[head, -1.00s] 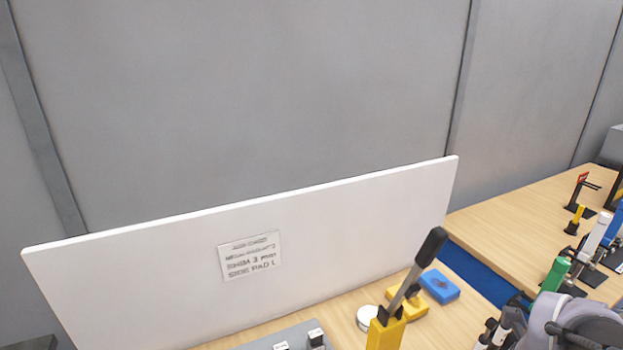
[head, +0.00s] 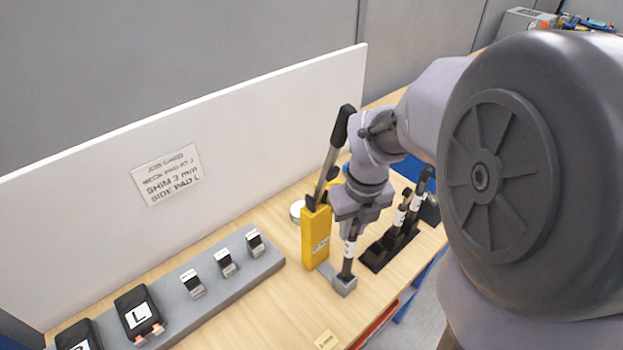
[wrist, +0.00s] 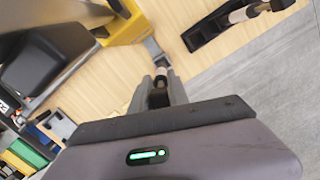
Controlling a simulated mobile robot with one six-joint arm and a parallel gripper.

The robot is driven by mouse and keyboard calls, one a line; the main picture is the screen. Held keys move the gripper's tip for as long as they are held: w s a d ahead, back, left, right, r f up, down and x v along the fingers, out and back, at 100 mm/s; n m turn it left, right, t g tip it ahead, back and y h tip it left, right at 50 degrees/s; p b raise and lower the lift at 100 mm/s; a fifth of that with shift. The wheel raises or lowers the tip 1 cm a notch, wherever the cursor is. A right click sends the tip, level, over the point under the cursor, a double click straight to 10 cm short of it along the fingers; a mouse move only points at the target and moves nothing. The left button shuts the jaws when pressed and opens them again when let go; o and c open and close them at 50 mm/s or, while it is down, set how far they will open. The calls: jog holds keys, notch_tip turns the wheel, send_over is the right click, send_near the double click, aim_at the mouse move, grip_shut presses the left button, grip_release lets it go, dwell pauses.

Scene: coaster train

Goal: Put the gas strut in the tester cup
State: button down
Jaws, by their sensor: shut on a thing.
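The gas strut (head: 349,256), black with a white band, hangs upright in my gripper (head: 350,216). My gripper is shut on its upper part; the fingers also show in the wrist view (wrist: 158,92). The tester cup (head: 343,285) is a small grey block at the foot of the yellow tester (head: 315,238), which has a black-handled lever (head: 334,145). The strut's lower end meets the cup's top in the head view. I cannot tell how deep it sits, as the cup's inside is hidden. In the wrist view the fingers partly hide the strut (wrist: 160,70).
A black rack (head: 374,262) with other struts (head: 402,217) stands right of the tester. A grey fixture (head: 270,262) with small blocks and black pads (head: 137,312) lies left. A white board (head: 240,140) stands behind.

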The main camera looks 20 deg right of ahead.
aim_at(357, 220)
jog(key=shift+f+b, duration=0.9)
jog(key=shift+f, duration=2.1)
jog(key=shift+f, duration=0.15)
jog(key=c, duration=1.3)
grip_release()
jog(key=shift+o, duration=0.2)
jog(key=r+p, duration=0.1)
jog(key=r, duration=0.3)
jog(key=s+r+p, duration=0.1)
jog(key=r, duration=0.3)
jog(key=r+p, duration=0.1)
jog(key=r, duration=0.3)
jog(key=shift+s+r+p, duration=0.2)
jog(key=shift+s+p, duration=0.1)
jog(key=shift+p, duration=0.1)
